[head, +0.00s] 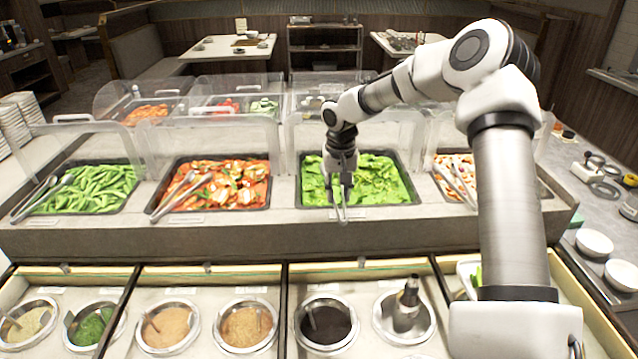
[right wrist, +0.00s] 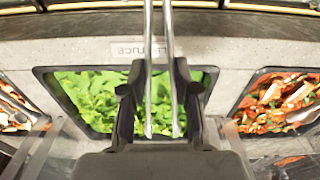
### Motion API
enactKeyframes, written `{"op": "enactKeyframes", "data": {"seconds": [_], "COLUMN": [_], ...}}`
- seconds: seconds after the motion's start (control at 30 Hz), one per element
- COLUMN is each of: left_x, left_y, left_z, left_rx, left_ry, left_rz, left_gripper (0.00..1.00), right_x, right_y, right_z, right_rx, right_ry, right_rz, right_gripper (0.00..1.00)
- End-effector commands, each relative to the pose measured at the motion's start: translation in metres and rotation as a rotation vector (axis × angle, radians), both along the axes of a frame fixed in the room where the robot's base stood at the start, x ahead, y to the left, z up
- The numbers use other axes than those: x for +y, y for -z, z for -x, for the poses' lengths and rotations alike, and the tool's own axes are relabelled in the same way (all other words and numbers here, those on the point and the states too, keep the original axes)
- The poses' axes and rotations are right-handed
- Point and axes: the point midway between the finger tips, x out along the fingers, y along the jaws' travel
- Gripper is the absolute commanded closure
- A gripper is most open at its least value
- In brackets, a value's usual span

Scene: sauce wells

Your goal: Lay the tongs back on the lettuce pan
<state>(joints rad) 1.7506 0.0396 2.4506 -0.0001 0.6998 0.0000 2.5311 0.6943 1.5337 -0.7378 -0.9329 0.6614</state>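The lettuce pan (head: 385,180) is a dark-rimmed tray of green leaves in the raised counter. It also fills the middle of the right wrist view (right wrist: 100,98). My right gripper (head: 340,186) is over the pan's front left part, pointing down. In the right wrist view, its two fingers (right wrist: 160,85) stand on either side of the metal tongs (right wrist: 149,45) and appear to press on both arms. The tongs (head: 342,214) reach past the pan's front rim toward me. Whether their far ends touch the leaves is unclear. My left gripper is not in view.
Neighbouring pans hold green pods (head: 95,185), a red-and-white salad (head: 230,183) and another mixed dish (head: 458,165), with tongs on them. Clear guards (head: 235,132) stand behind the pans. Several sauce wells (head: 168,326) sit in front, one with a dark upright utensil (head: 408,298).

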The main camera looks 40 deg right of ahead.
Motion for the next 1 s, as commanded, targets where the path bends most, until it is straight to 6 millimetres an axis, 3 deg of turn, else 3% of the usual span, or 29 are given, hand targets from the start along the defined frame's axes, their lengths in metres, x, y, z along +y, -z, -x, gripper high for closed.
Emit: {"op": "enactKeyframes", "data": {"seconds": [0.03, 0.2, 0.3, 0.43, 0.57, 1.0], "left_x": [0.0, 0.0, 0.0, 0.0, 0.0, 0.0], "left_y": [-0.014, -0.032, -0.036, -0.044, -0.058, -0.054], "left_z": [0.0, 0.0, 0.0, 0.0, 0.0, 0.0], "left_rx": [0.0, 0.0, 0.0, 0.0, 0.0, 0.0], "left_ry": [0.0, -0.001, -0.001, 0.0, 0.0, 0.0], "left_rz": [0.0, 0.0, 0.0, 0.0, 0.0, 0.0], "left_gripper": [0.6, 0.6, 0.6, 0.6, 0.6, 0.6], "right_x": [-0.005, -0.017, -0.022, -0.024, -0.023, -0.023], "right_y": [-0.004, 0.002, 0.006, 0.014, 0.035, 0.05], "right_z": [-0.016, -0.064, -0.08, -0.086, -0.085, -0.086], "right_rx": [0.003, 0.002, 0.0, 0.002, 0.003, -0.001], "right_ry": [0.002, -0.002, 0.001, -0.002, -0.002, -0.001], "right_rz": [0.007, 0.005, 0.002, 0.0, -0.001, -0.001], "right_gripper": [0.74, 0.74, 0.74, 0.74, 0.74, 0.74]}}
